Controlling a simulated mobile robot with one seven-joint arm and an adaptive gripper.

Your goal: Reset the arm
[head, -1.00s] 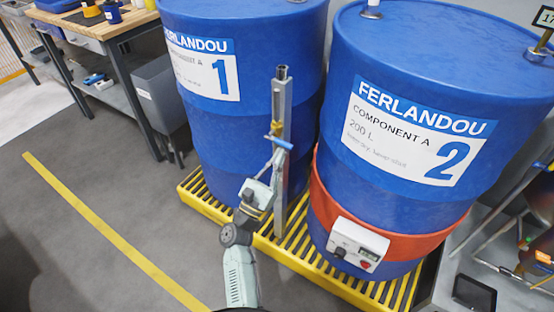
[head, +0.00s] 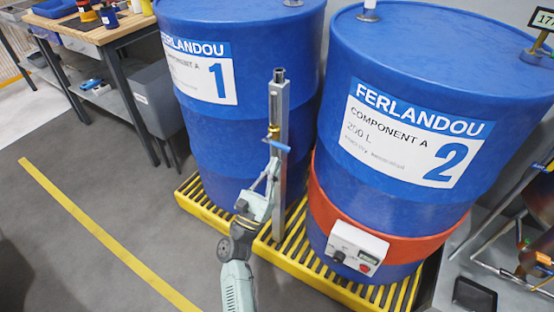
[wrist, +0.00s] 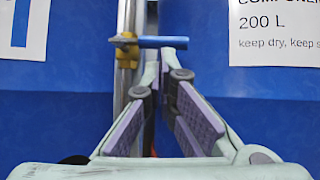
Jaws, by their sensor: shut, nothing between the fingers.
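My gripper (head: 273,165) is in front of the grey post between two blue drums, just below a small valve with a blue lever (head: 279,146). In the wrist view, my gripper's (wrist: 162,62) two fingers are drawn together, shut and empty. Their tips are just under the blue lever (wrist: 165,42), which lies across the view beside the brass valve body (wrist: 127,52). I cannot tell whether the tips touch the lever. My pale arm comes up from the bottom of the head view.
Drum 1 (head: 225,130) and drum 2 (head: 420,100) stand on a yellow grated pallet (head: 285,262). Drum 2 wears an orange band with a control box (head: 358,246). A workbench (head: 130,28) is at upper left. Grey floor with a yellow line (head: 95,230) is clear at left.

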